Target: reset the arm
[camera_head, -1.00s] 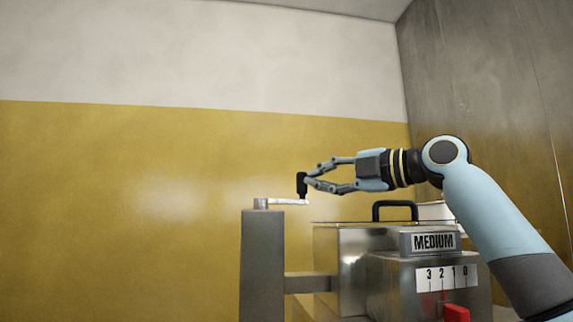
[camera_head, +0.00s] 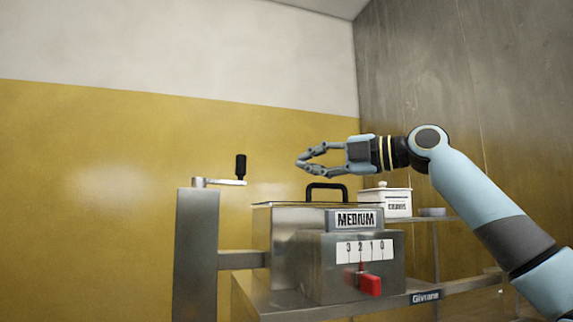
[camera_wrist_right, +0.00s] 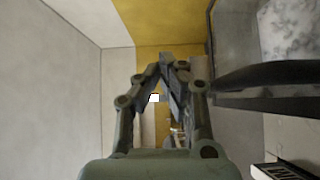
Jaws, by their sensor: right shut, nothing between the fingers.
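My right gripper (camera_head: 300,162) is shut and empty, in the air above the steel machine (camera_head: 290,225). Its fingertips point left and meet; they also show meeting in the right wrist view (camera_wrist_right: 166,62). A crank with a black knob (camera_head: 241,167) stands on top of a grey post (camera_head: 196,260), to the left of the gripper and apart from it. The knob is upright. The machine's lid has a black handle (camera_head: 327,187), below the gripper. My left gripper is in neither view.
A white lidded box (camera_head: 386,203) stands behind on a shelf. A yellow and white wall (camera_head: 90,180) is behind; a grey wall is at right.

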